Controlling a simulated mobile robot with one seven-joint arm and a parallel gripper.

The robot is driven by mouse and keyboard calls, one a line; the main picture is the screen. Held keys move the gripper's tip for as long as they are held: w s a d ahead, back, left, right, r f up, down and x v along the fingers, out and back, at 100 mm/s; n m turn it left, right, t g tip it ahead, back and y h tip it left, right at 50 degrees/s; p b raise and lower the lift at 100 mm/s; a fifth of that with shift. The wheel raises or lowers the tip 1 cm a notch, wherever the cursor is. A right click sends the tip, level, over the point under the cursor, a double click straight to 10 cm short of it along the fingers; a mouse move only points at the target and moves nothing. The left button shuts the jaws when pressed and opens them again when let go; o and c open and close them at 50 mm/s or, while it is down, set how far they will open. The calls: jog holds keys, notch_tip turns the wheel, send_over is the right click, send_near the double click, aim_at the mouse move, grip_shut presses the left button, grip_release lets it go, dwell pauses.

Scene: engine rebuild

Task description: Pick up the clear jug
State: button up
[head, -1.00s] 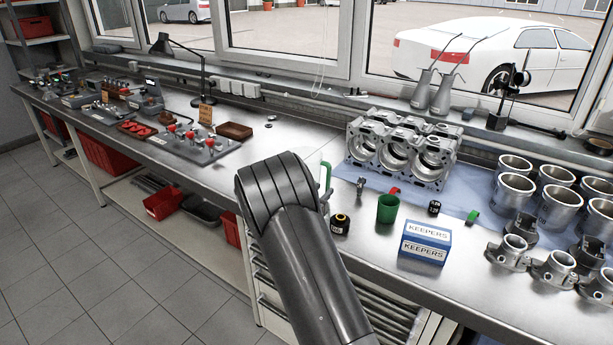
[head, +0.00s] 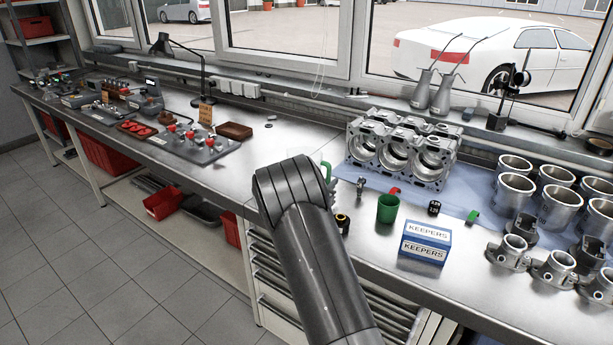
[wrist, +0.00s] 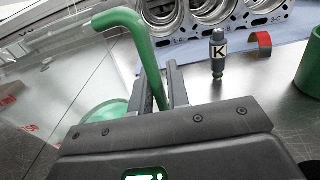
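The clear jug shows in the head view mostly behind my arm, with its green handle (head: 327,172) just right of the arm. In the wrist view its see-through body (wrist: 50,85) with red marks fills the left side, and the green handle (wrist: 139,44) runs down toward my fingers. My gripper (wrist: 160,88) has one finger on each side of the handle's lower part. I cannot tell whether the fingers press on it. The gripper is hidden behind my arm in the head view.
A green cup (head: 388,209), a blue-and-white KEEPERS box (head: 426,242) and a small dark bottle (head: 342,222) stand right of my arm. The engine block (head: 400,150) is behind on a blue cloth. Metal cylinders crowd the right.

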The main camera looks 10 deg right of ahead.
grip_shut()
jog(key=shift+r, duration=0.1)
dwell(0.4)
